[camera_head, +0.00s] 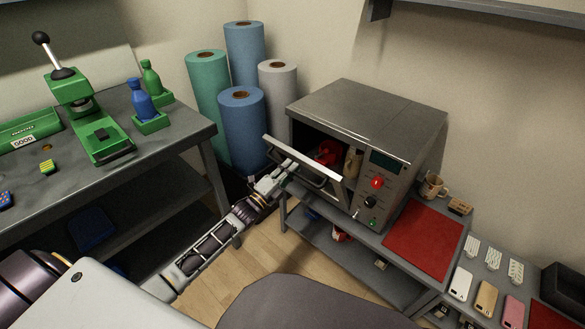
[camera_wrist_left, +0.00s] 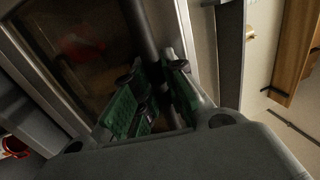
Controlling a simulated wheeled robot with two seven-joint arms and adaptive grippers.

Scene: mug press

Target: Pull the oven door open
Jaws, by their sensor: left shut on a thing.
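The grey metal oven (camera_head: 368,112) stands on a low bench at the centre right. Its door (camera_head: 303,158) is partly open, tilted out at the top, and a dark gap shows the inside. My left gripper (camera_head: 284,172) is at the door's front, shut on the door handle (camera_head: 310,181). In the left wrist view, the green-padded fingers of my left gripper (camera_wrist_left: 158,98) are on either side of the dark handle bar (camera_wrist_left: 143,32), beside the door's glass (camera_wrist_left: 75,45). My right gripper is not in view.
Inside the oven are a red object (camera_head: 328,152) and a tan mug (camera_head: 352,164). Another mug (camera_head: 433,186) stands right of the oven near a red mat (camera_head: 423,241). Blue, green and grey rolls (camera_head: 242,130) stand behind left. A workbench (camera_head: 180,128) is at left.

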